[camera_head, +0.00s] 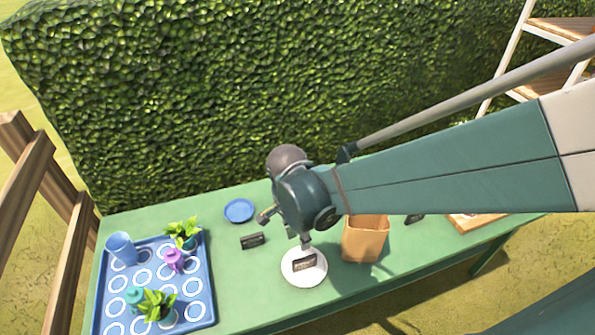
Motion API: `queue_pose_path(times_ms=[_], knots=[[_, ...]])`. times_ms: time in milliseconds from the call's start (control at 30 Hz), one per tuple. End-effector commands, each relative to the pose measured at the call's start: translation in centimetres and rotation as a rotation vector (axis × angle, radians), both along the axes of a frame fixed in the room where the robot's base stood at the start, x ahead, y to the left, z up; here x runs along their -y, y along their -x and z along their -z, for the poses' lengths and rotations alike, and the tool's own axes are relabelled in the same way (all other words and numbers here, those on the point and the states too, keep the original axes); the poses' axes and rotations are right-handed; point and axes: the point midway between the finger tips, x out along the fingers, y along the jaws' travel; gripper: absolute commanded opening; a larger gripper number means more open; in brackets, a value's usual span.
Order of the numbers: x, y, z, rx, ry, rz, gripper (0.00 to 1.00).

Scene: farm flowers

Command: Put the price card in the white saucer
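The white saucer (316,278) sits on the green table at the front middle. A small dark price card (304,264) shows within its outline and appears to rest in it. A second dark card (252,241) stands on the table to the left of the saucer. My gripper (286,229) is just above and behind the saucer, with its fingers spread apart and nothing visible between them. One finger is near the card in the saucer; whether they touch I cannot tell.
A brown paper bag (365,240) stands right of the saucer. A blue saucer (239,210) lies behind left. A blue tray (207,292) at left holds potted plants and cups. A wooden board (474,222) and a dark object (414,218) are at right. A hedge stands behind.

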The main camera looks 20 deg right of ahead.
Motion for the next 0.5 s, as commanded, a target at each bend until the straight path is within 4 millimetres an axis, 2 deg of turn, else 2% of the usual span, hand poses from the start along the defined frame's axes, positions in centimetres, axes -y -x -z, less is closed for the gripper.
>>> queue_pose_path(times_ms=[500], knots=[[1.4, 0.4, -5.9, 0.133, 0.006, -0.484, 0.24]])
